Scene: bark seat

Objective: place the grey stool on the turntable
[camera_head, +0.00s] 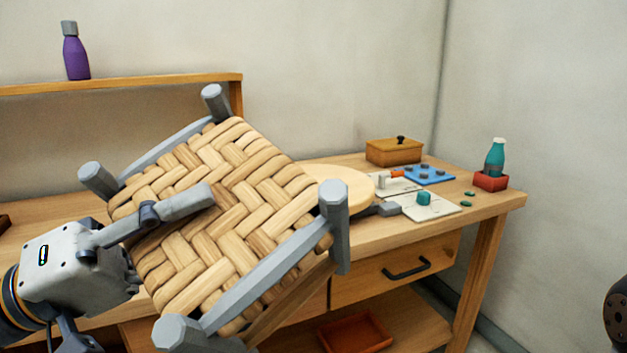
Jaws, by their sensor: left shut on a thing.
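The grey stool (262,268) has a grey frame with stubby posts and a woven tan bark seat. It is tilted in the air in front of the workbench. My left gripper (178,215) is shut on the stool, with one finger across the woven seat from the left; its other finger is mostly hidden. The turntable (350,183) looks to be the round pale wooden disc on the bench, just behind the stool's right side. The stool hides its left part. My right gripper is not in view.
The workbench (487,206) holds a wooden lidded box (394,151), a blue tray (430,175), white boards, and a teal bottle (495,158) in a red holder. A dark grey bar (378,209) lies beside the disc. A purple bottle (76,55) stands on the shelf.

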